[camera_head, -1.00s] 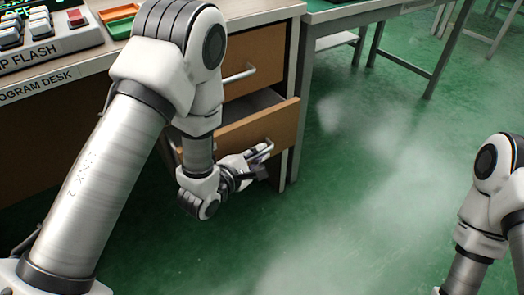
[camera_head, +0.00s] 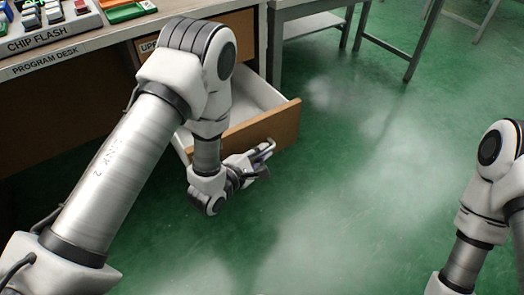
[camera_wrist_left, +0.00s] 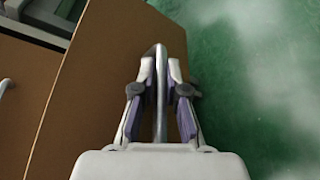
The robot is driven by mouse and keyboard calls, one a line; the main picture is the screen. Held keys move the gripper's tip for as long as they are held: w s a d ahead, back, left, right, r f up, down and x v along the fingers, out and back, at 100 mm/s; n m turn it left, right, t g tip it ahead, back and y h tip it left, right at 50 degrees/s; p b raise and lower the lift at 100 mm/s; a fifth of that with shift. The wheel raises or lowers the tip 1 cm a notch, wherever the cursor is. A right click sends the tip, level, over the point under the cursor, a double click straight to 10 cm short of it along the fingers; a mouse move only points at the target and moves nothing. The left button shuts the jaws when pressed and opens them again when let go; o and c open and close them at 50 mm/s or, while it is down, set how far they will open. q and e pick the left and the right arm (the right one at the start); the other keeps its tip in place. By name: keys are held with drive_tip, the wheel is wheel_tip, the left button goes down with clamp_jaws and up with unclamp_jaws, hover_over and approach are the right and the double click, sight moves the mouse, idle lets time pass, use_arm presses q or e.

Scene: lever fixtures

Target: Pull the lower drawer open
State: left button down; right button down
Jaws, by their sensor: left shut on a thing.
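The lower drawer (camera_head: 284,126) stands well out from the desk, and its pale inside shows in the head view. Its brown front panel also shows in the left wrist view (camera_wrist_left: 95,75). My left gripper (camera_head: 262,160) is at the drawer's front. In the left wrist view my left gripper (camera_wrist_left: 160,85) is shut on the drawer's metal handle (camera_wrist_left: 160,100), with one finger on each side of it. My arm hides part of the drawer and the upper drawer. My right arm shows at the right edge, but its gripper is out of view.
The program desk (camera_head: 100,38) carries a keyed panel labelled CHIP FLASH (camera_head: 45,28) and coloured trays (camera_head: 125,10). The upper drawer (camera_head: 235,32) looks shut. A grey metal table (camera_head: 300,12) stands beyond. The green floor in front is clear.

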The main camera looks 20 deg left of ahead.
use_arm(q)
drive_tip(key=c, duration=1.5)
unclamp_jaws()
drive_tip(key=v, duration=0.7)
drive_tip(key=shift+s+a, duration=0.15)
drive_tip(key=shift+s, duration=0.05)
